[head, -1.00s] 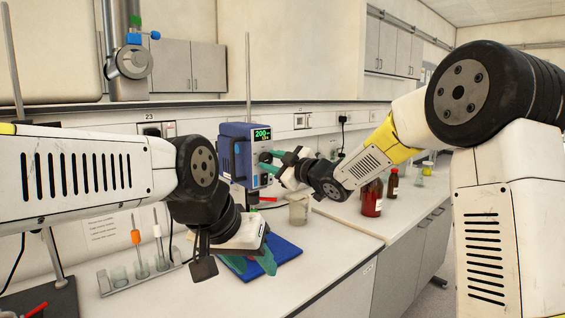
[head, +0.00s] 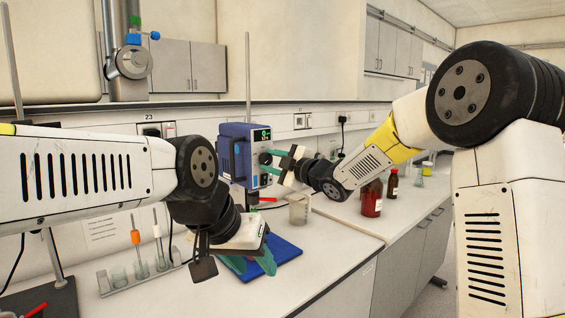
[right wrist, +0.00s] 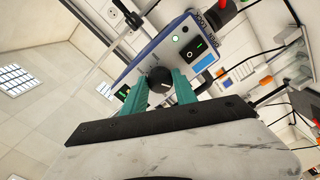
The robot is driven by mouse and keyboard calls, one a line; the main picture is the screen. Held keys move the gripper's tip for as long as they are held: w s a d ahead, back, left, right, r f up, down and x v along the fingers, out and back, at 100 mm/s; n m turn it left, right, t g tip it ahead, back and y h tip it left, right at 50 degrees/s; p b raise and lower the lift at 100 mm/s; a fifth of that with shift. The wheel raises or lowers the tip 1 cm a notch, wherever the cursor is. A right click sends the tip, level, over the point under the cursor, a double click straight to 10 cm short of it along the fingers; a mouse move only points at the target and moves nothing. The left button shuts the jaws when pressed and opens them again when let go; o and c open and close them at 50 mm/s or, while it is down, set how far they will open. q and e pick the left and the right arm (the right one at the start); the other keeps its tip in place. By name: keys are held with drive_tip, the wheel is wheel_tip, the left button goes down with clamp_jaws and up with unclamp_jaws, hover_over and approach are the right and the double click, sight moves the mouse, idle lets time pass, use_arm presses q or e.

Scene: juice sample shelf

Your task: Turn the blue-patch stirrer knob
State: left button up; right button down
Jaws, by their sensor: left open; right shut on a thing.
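The blue stirrer (head: 233,140) stands at the back of the bench, its lit display (head: 261,134) reading what looks like 0 on top. My right gripper (head: 268,162) is at its front panel, its green fingers on either side of the black stirrer knob (right wrist: 159,79), shut on it. A white pointer mark shows on the knob. A blue patch (right wrist: 205,63) is on the panel beside the knob in the right wrist view. My left gripper (head: 250,263) is open over a blue mat (head: 285,249), apart from the stirrer.
A beaker (head: 299,209) stands to the right of the stirrer, with a red-brown bottle (head: 372,197) farther right. A rack (head: 140,281) with tubes stands at the left front. Bare bench lies right of the mat.

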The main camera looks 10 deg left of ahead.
drive_tip(key=c, duration=1)
unclamp_jaws()
drive_tip(key=shift+o, duration=0.2)
drive_tip(key=v, duration=0.7)
drive_tip(key=shift+s+d, duration=0.25)
drive_tip(key=shift+d, duration=0.1)
